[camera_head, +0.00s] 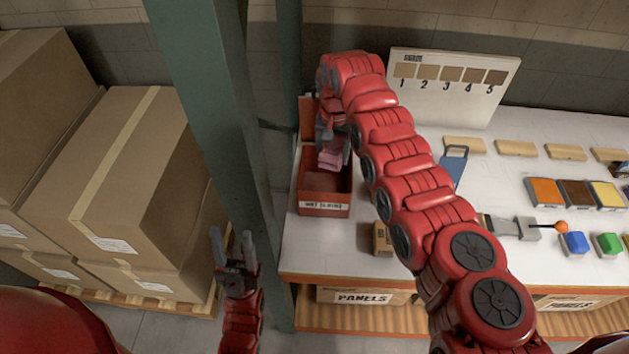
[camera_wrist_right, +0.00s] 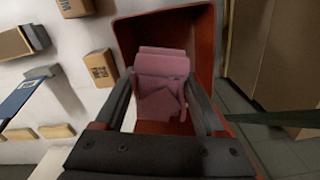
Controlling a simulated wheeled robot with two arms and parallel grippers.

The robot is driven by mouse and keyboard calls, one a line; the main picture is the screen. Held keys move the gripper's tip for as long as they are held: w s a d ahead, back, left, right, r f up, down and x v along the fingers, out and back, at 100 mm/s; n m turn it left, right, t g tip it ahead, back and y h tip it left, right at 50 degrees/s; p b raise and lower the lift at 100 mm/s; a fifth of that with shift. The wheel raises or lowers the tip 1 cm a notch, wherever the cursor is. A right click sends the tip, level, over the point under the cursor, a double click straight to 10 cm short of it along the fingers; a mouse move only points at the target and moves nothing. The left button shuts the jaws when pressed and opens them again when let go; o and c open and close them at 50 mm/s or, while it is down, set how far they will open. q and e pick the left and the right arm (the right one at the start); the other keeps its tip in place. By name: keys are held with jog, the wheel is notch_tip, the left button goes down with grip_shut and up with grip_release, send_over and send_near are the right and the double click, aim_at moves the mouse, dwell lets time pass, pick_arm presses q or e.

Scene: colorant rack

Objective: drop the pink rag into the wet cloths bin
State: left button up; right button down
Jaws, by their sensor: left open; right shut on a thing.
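The pink rag (camera_head: 330,158) hangs from my right gripper (camera_head: 336,146), over the open red bin. In the right wrist view the folded pink rag (camera_wrist_right: 161,82) sits between the two dark fingers of the right gripper (camera_wrist_right: 165,100), which is shut on it. The red bin (camera_head: 325,209) has a white label that seems to read wet cloths and stands at the left end of the bench. In the right wrist view the bin's wall (camera_wrist_right: 208,45) surrounds the rag from behind. My left gripper (camera_head: 232,247) is open and empty, left of the bench, low in the picture.
A green post (camera_head: 215,110) stands left of the bin. The white bench (camera_head: 340,245) carries a small cardboard box (camera_head: 383,238), wooden blocks, colour tins (camera_head: 575,193) and a numbered board (camera_head: 455,85). Large cartons (camera_head: 120,190) are stacked on a pallet at left.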

jog(key=shift+d+f, duration=0.1)
jog(key=shift+f, duration=0.35)
notch_tip(320, 180, down, 4)
jog(key=shift+f+b, duration=0.1)
jog(key=shift+b, duration=0.5)
jog(key=shift+f, duration=0.2)
grip_release()
